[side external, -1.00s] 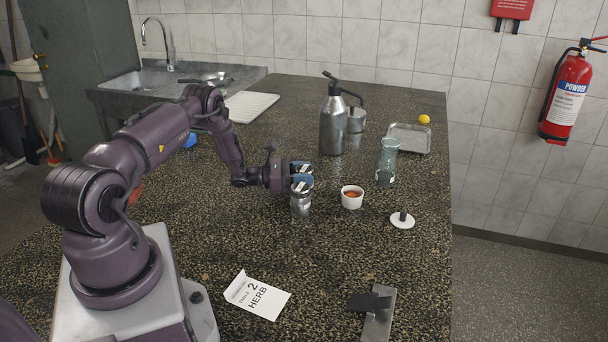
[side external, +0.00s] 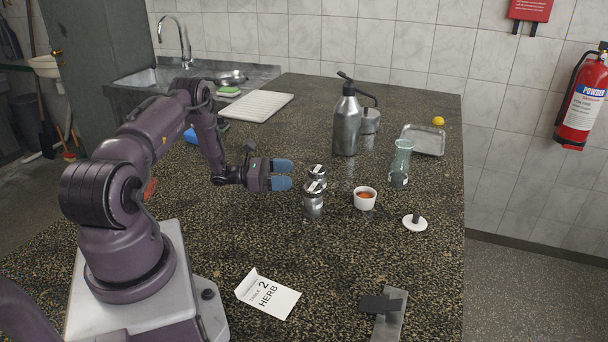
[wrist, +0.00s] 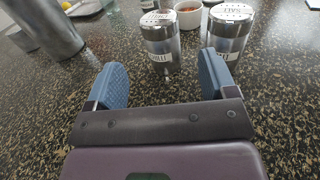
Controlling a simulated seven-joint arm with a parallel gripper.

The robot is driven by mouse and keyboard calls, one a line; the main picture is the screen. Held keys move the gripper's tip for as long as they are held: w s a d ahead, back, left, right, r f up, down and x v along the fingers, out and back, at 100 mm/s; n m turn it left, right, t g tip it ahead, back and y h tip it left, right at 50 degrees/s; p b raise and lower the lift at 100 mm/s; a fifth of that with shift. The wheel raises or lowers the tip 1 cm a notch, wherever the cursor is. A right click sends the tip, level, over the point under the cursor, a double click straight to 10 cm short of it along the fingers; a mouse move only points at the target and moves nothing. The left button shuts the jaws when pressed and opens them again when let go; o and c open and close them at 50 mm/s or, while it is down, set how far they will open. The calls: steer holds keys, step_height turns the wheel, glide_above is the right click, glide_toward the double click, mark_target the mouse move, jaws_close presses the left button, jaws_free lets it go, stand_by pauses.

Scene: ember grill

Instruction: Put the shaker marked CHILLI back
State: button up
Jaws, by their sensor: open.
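Two metal shakers with perforated lids stand upright close together on the speckled counter. The one whose label appears to read CHILLI (wrist: 160,42) is ahead of my gripper in the wrist view; in the side view it is the rear shaker (side external: 318,177), partly hidden by the front one. The other shaker (side external: 313,203) is nearer the side camera and at right in the wrist view (wrist: 232,32), its side label partly covered by a finger. My gripper (side external: 287,175) is open and empty, just left of the shakers. Its blue fingers (wrist: 164,80) point at the CHILLI shaker, apart from it.
A white bowl of red contents (side external: 365,200), a glass vessel (side external: 402,155) and a white disc with a dark knob (side external: 415,222) stand to the right. A steel bottle (side external: 346,125) is behind. A HERB card (side external: 268,294) lies in front. Counter between card and shakers is clear.

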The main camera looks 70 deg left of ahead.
steer(key=shift+v, duration=1.15)
steer(key=shift+s+r, duration=0.1)
steer(key=shift+s, duration=0.1)
steer(key=w+d+r+m+g+h, duration=0.2)
steer(key=d+r+m+g, duration=0.45)
steer(key=d+r, duration=0.35)
steer(key=w+d+r+m+g+h, duration=0.1)
steer(key=w+d+r+m+g, duration=0.3)
steer(key=d+r+m, duration=0.5)
steer(key=s+d+r+m+y, duration=0.5)
steer(key=s+d+r+m, duration=0.1)
steer(key=s+d+m, duration=0.1)
steer(key=s+d+r+m+y, duration=0.4)
steer(key=s+d+m, duration=0.3)
steer(key=s, duration=0.5)
steer(key=shift+d+r+m+y, duration=0.25)
steer(key=shift+r+m+y, duration=0.15)
steer(key=shift+r+m, duration=0.6)
